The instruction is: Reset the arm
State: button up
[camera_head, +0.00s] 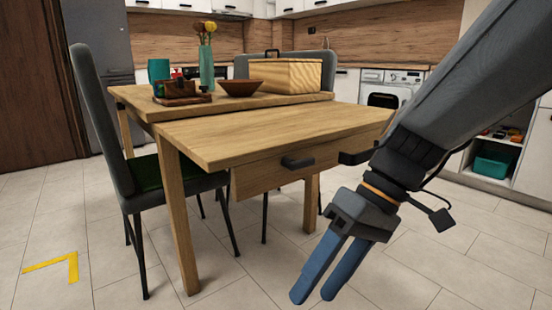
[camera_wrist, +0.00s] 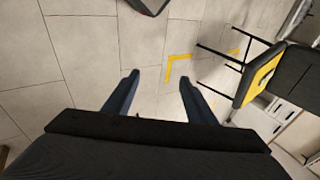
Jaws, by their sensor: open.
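My gripper (camera_head: 317,284) hangs at the lower right in the head view, with its blue fingers pointing down and to the left. It is in the air in front of the table, to the right of the near table leg. My dark grey arm reaches in from the upper right of the head view.
A wooden table (camera_head: 260,137) has a drawer front with dark handles close to my arm. On it stand a wooden box (camera_head: 285,76), a bowl (camera_head: 240,88) and a vase (camera_head: 207,68). A grey chair (camera_head: 100,120) stands left. Yellow floor marks (camera_head: 72,266) lie on the open tiles.

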jog(key=shift+s+a+r+t+h+p, duration=1.05)
jog(key=shift+s+a+h+p, duration=1.25)
jog(key=shift+s+a, duration=1.75)
jog(key=d+r+m+p, duration=0.2)
jog(key=d+r+p, duration=0.4)
jog(key=r+p, duration=0.3)
jog(key=d+r+m+h+p, duration=0.1)
jog(key=d+r+p, duration=0.6)
jog(key=p, duration=0.9)
jog(key=d+r+m+p, duration=0.3)
jog(key=d+r+p, duration=0.4)
jog(key=r+p, duration=0.5)
jog(key=shift+w+d+r+m+h+p, duration=0.25)
jog(key=shift+w+m+h+p, duration=0.05)
jog(key=shift+p, duration=0.2)
